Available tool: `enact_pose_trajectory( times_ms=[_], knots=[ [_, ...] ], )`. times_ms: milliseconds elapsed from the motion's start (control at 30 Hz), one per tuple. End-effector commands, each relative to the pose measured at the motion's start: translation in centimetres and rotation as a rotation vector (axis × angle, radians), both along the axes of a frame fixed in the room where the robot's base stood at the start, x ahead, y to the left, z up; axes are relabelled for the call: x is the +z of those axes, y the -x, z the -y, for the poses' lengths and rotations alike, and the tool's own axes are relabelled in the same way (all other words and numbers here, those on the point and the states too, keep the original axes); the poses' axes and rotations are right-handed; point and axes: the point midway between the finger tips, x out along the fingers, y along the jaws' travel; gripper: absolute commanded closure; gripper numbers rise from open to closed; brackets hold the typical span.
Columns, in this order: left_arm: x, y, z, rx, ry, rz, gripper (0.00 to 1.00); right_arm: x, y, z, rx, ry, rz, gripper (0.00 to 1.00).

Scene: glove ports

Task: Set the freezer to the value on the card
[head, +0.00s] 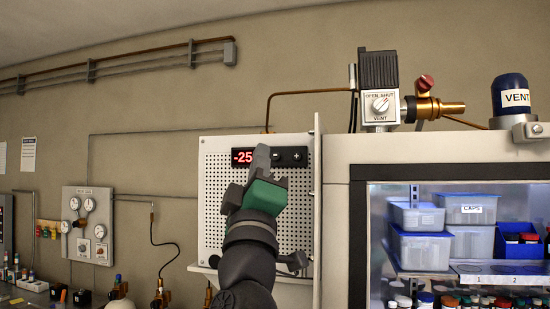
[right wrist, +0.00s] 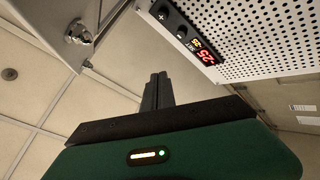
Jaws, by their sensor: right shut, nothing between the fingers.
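The freezer's control panel is a white perforated plate (head: 221,190) with a black display (head: 242,157) reading -25 in red. In the right wrist view the display (right wrist: 205,54) shows red -25 and a smaller yellow figure, hard to read. A plus button (right wrist: 161,15) and a second round button (right wrist: 180,33) sit beside it. My right gripper (head: 262,150) is shut and empty in front of the panel, hiding part of the display; its fingers also show in the right wrist view (right wrist: 158,78), apart from the buttons. My left gripper is out of view. I cannot make out the card's value.
A glass-fronted cabinet (head: 335,220) with tubs and bottles stands to the right. On it are a vent switch box (head: 380,108), a brass valve (head: 435,107) and a blue-capped vent (head: 511,95). A gauge board (head: 88,225) and posted sheets (head: 28,154) hang on the left wall.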

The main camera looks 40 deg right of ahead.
Motion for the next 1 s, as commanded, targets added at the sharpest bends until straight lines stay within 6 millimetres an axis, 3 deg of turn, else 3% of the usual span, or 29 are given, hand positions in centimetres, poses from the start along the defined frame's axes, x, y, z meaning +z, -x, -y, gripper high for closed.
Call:
enact_pose_trajectory(
  times_ms=[400,1000],
  knots=[
    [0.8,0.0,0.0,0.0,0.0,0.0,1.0,0.1,-3.5,4.2,-0.001,0.0,0.0,1.0],
    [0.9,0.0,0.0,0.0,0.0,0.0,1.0,0.0,-3.9,4.6,0.001,-0.001,0.0,1.0]
  ],
)
